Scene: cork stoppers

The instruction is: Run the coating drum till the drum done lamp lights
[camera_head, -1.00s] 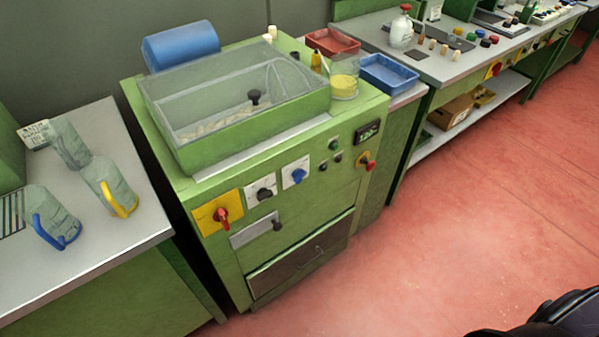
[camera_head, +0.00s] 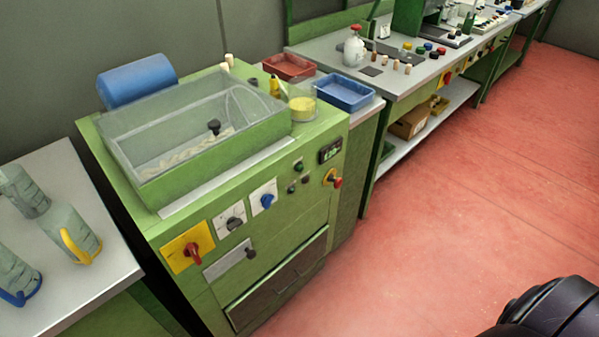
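The green coating drum machine (camera_head: 290,230) stands left of centre. Its clear lid (camera_head: 190,110) with a black knob (camera_head: 214,127) is down, and pale stoppers (camera_head: 180,157) show beneath it. The front panel carries a red handle on a yellow plate (camera_head: 188,247), a black selector (camera_head: 234,222), a blue selector (camera_head: 267,200), small green and dark buttons (camera_head: 298,166), a small display (camera_head: 330,150) and a red knob on a yellow base (camera_head: 333,179). I cannot tell which one is the done lamp, or whether it is lit. Neither gripper shows; a dark part of mine is at lower right.
A grey bench with jugs (camera_head: 80,237) is at the left. A red tray (camera_head: 288,66) and a blue tray (camera_head: 346,92) sit behind the machine's right side. A long workbench (camera_head: 400,55) runs to the back right. The red floor (camera_head: 450,190) in front is clear.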

